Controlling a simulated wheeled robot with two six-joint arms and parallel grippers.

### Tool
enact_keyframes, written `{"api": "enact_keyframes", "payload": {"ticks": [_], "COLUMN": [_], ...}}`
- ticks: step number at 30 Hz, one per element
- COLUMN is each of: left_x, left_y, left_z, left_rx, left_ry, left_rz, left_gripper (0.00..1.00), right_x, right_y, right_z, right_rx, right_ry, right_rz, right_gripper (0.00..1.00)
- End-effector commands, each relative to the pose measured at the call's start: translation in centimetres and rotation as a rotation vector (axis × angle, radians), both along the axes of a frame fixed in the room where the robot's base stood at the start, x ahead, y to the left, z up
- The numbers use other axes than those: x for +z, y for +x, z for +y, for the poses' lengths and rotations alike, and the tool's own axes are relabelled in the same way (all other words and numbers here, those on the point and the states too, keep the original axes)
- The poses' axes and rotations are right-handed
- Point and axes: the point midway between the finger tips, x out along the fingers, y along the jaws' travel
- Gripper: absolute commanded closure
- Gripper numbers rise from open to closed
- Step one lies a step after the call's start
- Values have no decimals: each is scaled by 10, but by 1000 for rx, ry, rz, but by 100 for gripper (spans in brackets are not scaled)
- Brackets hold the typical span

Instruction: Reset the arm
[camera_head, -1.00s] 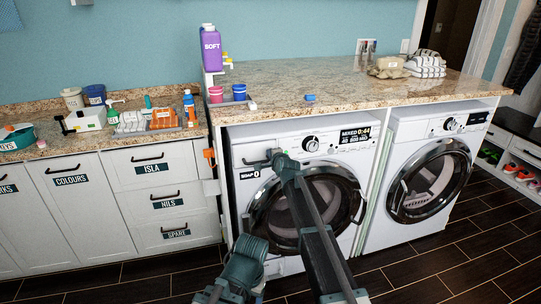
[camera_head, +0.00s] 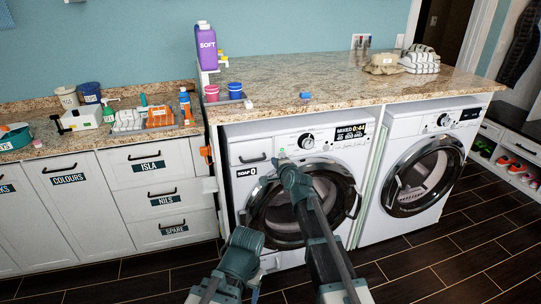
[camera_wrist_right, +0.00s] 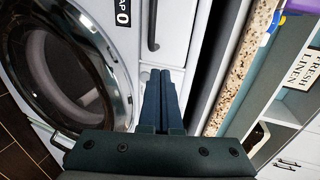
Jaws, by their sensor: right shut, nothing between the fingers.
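My right gripper (camera_head: 282,157) is shut and empty in front of the left washing machine (camera_head: 235,137), just right of the soap drawer's handle (camera_head: 255,160) in the head view. In the right wrist view the two fingers (camera_wrist_right: 160,78) lie together with nothing between them. The drawer handle (camera_wrist_right: 152,25) shows beyond the fingertips, apart from them in the picture. The soap drawer looks closed. A teal arm part of mine (camera_head: 240,255) shows at the bottom. I do not see my left gripper.
The round door (camera_head: 345,200) of the left machine looks closed behind my arm. A second machine (camera_head: 455,135) stands to the right. Drawers (camera_head: 130,185) stand left; dark floor is open.

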Motion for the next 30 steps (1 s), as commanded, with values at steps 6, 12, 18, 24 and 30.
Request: {"api": "enact_keyframes", "payload": {"ticks": [6,12,18,24,30], "left_x": [5,14,39,59,69], "left_y": [0,0,0,0,0], "left_z": [0,0,0,0,0], "left_rx": [0,0,0,0,0], "left_ry": [0,0,0,0,0], "left_rz": [0,0,0,0,0], "left_gripper": [31,31,31,31,31], "right_x": [5,-8,-57,-85,-84], "right_y": [-17,-48,-169,-301,-385], "right_z": [-4,14,44,27,-2], "right_rx": [0,100,491,943,1265], "right_ry": [0,-143,-633,-1051,-1251], "right_rz": [1,71,304,537,696], "right_gripper": [100,100,100,100,100]}}
